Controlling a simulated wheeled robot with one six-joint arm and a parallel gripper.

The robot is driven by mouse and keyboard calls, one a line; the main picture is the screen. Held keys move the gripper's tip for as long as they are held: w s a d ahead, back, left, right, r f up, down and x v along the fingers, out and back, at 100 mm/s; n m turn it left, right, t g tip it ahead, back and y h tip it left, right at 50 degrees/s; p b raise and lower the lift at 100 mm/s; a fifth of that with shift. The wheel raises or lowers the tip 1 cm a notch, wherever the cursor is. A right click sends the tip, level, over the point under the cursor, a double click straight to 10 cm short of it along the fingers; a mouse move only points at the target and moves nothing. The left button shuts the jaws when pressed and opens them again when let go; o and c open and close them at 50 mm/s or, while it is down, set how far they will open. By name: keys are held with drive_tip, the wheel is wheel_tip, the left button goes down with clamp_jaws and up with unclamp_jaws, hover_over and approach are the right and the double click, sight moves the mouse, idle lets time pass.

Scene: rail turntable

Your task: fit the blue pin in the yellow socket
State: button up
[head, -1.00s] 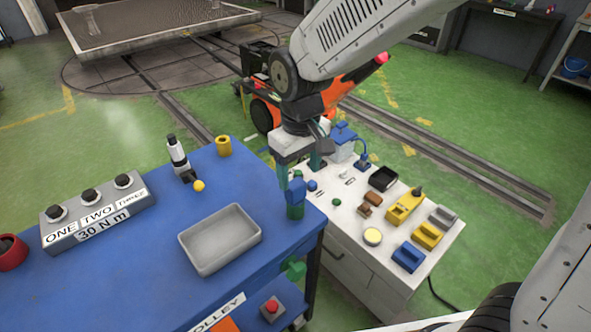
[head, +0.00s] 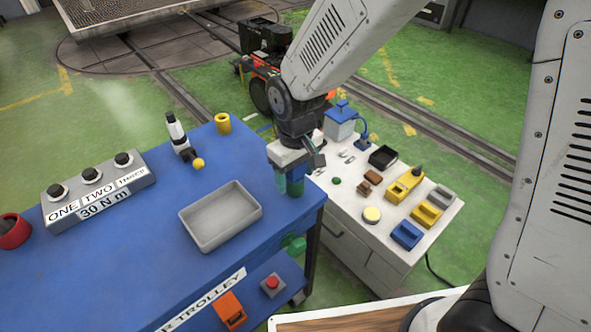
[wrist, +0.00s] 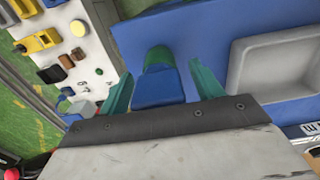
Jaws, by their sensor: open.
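The blue pin (wrist: 158,86) shows in the wrist view as a blue block with a green rounded part (wrist: 159,57) just beyond it. It stands near the right corner of the blue trolley top. My gripper (wrist: 161,69) is open, with one teal finger on each side of the pin and visible gaps between. In the head view my gripper (head: 289,184) is low over that corner and mostly hides the pin. The yellow socket (head: 222,124) is a short yellow cylinder with an open top at the trolley's far edge, apart from my gripper.
A grey tray (head: 220,240) lies left of my gripper on the blue trolley top (head: 130,270). A white cabinet (head: 345,215) with several small parts adjoins on the right.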

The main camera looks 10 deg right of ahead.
drive_tip(key=c, duration=1.2)
drive_tip(key=shift+o, duration=1.3)
drive_tip(key=shift+c, duration=1.1)
drive_tip(key=shift+r, duration=0.75)
drive_tip(key=shift+r, duration=3)
drive_tip(key=shift+r, duration=2.5)
